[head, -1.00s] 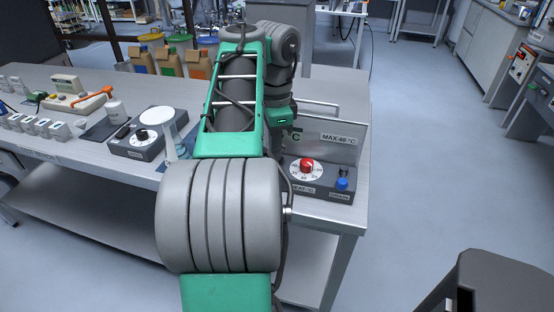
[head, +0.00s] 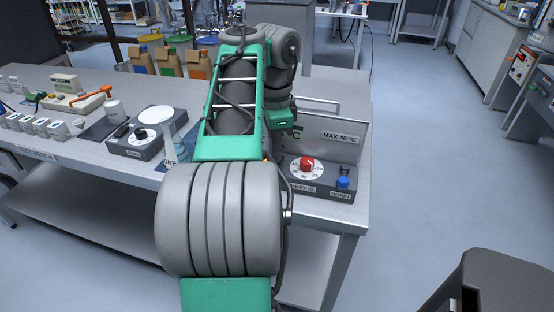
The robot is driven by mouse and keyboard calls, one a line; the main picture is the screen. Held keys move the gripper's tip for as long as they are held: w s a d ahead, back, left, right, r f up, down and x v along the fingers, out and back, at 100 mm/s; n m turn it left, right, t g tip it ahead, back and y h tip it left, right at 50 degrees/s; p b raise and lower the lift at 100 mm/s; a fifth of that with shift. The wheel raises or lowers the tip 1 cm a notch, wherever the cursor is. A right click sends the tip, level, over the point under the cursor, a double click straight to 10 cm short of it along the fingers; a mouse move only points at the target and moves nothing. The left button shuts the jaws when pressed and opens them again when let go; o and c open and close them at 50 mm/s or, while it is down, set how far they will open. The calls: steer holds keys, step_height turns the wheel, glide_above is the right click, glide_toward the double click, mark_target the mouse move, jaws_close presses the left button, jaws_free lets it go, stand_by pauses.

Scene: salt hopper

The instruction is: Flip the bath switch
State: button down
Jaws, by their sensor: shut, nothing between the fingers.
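The bath unit (head: 318,192) stands at the right end of the bench, behind my arm. Its front has a red dial (head: 307,164) on a white scale and a blue drain knob (head: 343,182). A small dark part stands just behind the knob; I cannot tell what it is. An upright panel (head: 345,153) marked MAX 40 °C rises behind the controls. My arm covers the left part of the unit, and I cannot make out the bath switch. My green and grey wrist hangs over the unit's left side. My gripper's fingers are hidden behind my arm.
Left of my arm are a grey device with a white plate (head: 153,116), a glass flask (head: 178,148) and a white cup (head: 114,108). The floor (head: 430,150) right of the bench is clear. A dark bin-like object (head: 495,285) is at bottom right.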

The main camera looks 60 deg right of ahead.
steer(key=shift+f, duration=0.1)
step_height(320, 180, up, 7)
steer(key=p, duration=0.6)
steer(key=shift+p, duration=0.35)
steer(key=shift+a, duration=0.1)
steer(key=w+a+f+n+h+p, duration=0.2)
steer(key=w+a+f+n, duration=0.1)
steer(key=w+a+n, duration=1)
steer(key=w+a+f+n+t+y, duration=0.1)
steer(key=a+f+n, duration=0.2)
steer(key=a+n, duration=0.4)
steer(key=w+a+f+n+t+y+p, duration=0.1)
steer(key=a+f+n, duration=0.3)
steer(key=a, duration=1.3)
steer(key=n+t, duration=0.1)
steer(key=n, duration=0.3)
steer(key=shift+w+a+p, duration=0.25)
steer(key=shift+a+p, duration=0.05)
steer(key=shift+a, duration=0.05)
